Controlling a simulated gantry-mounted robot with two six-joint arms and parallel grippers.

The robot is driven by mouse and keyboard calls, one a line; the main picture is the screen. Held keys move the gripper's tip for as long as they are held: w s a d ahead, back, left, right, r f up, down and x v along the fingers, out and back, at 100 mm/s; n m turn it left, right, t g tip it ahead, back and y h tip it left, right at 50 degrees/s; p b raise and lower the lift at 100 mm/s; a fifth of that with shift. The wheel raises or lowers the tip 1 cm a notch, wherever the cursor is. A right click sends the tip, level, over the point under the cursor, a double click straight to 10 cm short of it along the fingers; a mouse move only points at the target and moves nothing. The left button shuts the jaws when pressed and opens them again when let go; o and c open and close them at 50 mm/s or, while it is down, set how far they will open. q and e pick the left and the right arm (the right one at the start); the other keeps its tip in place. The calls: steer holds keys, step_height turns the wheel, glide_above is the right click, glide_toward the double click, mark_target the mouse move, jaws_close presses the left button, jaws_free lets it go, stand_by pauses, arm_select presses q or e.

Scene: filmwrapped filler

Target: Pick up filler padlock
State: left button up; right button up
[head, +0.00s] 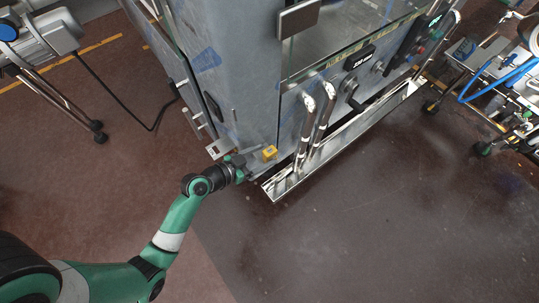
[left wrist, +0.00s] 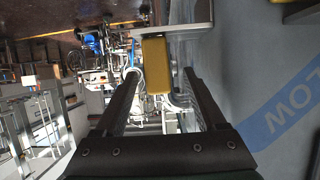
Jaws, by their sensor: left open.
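The filler padlock (head: 269,152) is a small yellow block at the lower front corner of the grey machine in the head view. In the left wrist view the yellow padlock (left wrist: 156,64) hangs below a pale metal edge, between the two dark fingers in the picture. My left gripper (head: 246,163) is just left of the padlock, with its fingers apart and nothing gripped. The left wrist view shows the open fingers (left wrist: 161,78) on either side of the padlock; I cannot tell whether it is between the tips or just beyond them. My right gripper is not in view.
The grey filler machine (head: 232,70) rises close behind my left gripper. Bent metal pipes (head: 307,130) and a shiny metal tray (head: 279,187) stand right of the padlock. A motor on a wheeled stand (head: 52,38) is far left. The front floor (head: 370,230) is clear.

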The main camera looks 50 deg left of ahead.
mark_target(276, 151)
arm_select(q)
steer(key=shift+w+d+f, duration=0.1)
steer(key=shift+w+f, duration=0.05)
steer(key=shift+w, duration=0.4)
steer(key=shift+w+f, duration=0.15)
steer(key=shift+f, duration=0.05)
steer(key=b+x, duration=0.2)
steer(key=x, duration=0.2)
steer(key=shift+f, duration=0.1)
steer(key=shift+w, duration=0.35)
steer(key=shift+s, duration=0.1)
steer(key=shift+c, duration=0.6)
jaws_close()
